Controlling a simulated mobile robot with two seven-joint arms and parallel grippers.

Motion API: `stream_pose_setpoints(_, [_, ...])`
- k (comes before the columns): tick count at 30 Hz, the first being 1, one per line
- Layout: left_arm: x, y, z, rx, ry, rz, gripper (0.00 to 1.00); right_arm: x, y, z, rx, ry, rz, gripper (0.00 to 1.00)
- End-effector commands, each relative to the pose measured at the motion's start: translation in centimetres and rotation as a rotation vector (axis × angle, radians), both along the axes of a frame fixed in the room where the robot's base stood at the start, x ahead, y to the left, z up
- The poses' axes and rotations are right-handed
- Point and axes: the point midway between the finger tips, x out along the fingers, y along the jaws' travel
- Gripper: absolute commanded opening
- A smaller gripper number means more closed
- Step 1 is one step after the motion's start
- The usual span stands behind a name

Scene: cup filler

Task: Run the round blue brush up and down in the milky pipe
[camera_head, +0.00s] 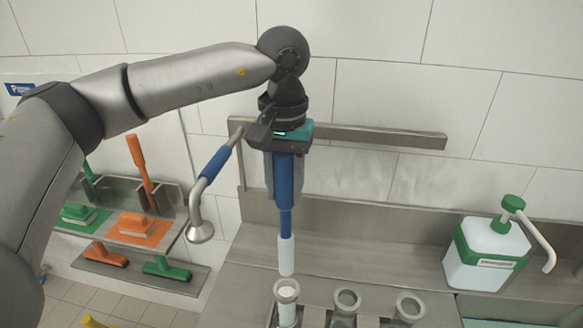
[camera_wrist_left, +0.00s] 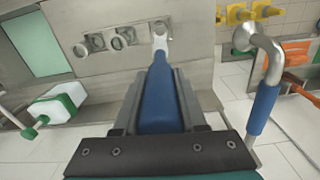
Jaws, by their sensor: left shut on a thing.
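My left gripper (camera_head: 284,178) is shut on the blue handle of the round brush (camera_head: 286,212). The brush hangs nearly upright, with its pale cylindrical head (camera_head: 287,256) pointing down. The head's lower end is just above the mouth of the leftmost pipe (camera_head: 286,291), which looks whitish inside. A small gap seems to show between them. In the left wrist view the blue brush (camera_wrist_left: 157,95) runs away between the two fingers, its white tip over a pipe mouth. That mouth is partly hidden by the tip. My right gripper is in neither view.
Two more pipes, a middle one (camera_head: 346,300) and a right one (camera_head: 408,306), stand beside it. A white and green dispenser bottle (camera_head: 487,252) is at right. Orange and green brushes (camera_head: 138,226) sit on a left shelf.

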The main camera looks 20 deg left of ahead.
Motion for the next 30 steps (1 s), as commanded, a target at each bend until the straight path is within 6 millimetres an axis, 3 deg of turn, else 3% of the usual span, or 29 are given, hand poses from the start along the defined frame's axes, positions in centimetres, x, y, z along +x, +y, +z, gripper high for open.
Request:
stream_pose_setpoints(8, [0.0,0.0,-1.3,-0.001,0.0,0.0,0.0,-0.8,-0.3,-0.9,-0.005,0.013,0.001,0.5])
stream_pose_setpoints(30, [0.0,0.0,-7.3,-0.001,0.0,0.001,0.0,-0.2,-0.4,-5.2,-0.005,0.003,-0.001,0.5])
